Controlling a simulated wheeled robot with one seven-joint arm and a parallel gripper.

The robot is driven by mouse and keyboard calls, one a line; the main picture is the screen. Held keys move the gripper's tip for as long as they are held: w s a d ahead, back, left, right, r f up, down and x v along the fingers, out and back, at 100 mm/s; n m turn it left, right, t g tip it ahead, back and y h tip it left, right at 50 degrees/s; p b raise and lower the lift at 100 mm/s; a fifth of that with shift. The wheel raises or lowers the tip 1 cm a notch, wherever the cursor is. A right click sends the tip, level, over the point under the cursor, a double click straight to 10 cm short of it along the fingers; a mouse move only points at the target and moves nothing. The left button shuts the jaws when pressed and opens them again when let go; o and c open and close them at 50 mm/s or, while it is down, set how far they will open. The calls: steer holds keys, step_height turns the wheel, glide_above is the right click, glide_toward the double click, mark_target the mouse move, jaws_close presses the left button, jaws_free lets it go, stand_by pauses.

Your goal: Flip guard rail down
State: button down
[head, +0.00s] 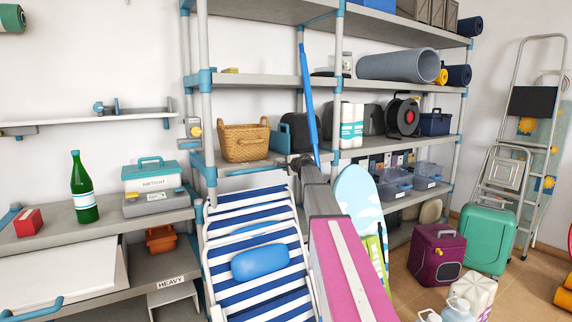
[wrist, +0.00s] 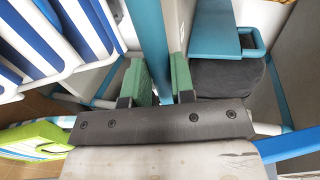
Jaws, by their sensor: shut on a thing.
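The guard rail is a teal bar (head: 252,171) along the front edge of the middle shelf, above the striped deck chair. In the wrist view the rail (wrist: 150,40) runs between the two green finger pads. My gripper (head: 297,164) is at the rail's right part, and in the wrist view its jaws (wrist: 163,82) are closed around the bar. My gripper and arm hide the rail's right end in the head view.
A long bright blue bar (head: 308,100) stands upright close to my gripper. A wicker basket (head: 244,142) and a teal-and-dark case (head: 295,133) sit on the shelf behind the rail. The blue-and-white deck chair (head: 225,285) leans below it. A surfboard-shaped board (head: 356,203) stands to the right.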

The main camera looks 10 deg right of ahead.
steer(key=shift+s+f, duration=0.2)
steer(key=shift+f, duration=1.25)
steer(key=shift+s+f, duration=0.2)
steer(key=shift+f, duration=1.3)
steer(key=c, duration=1.1)
jaws_free()
steer(key=shift+w+f, duration=0.1)
steer(key=shift+o, duration=0.6)
steer(key=shift+d+r, duration=0.1)
steer(key=shift+r, duration=0.2)
steer(key=v, duration=1)
steer(key=shift+s, duration=0.3)
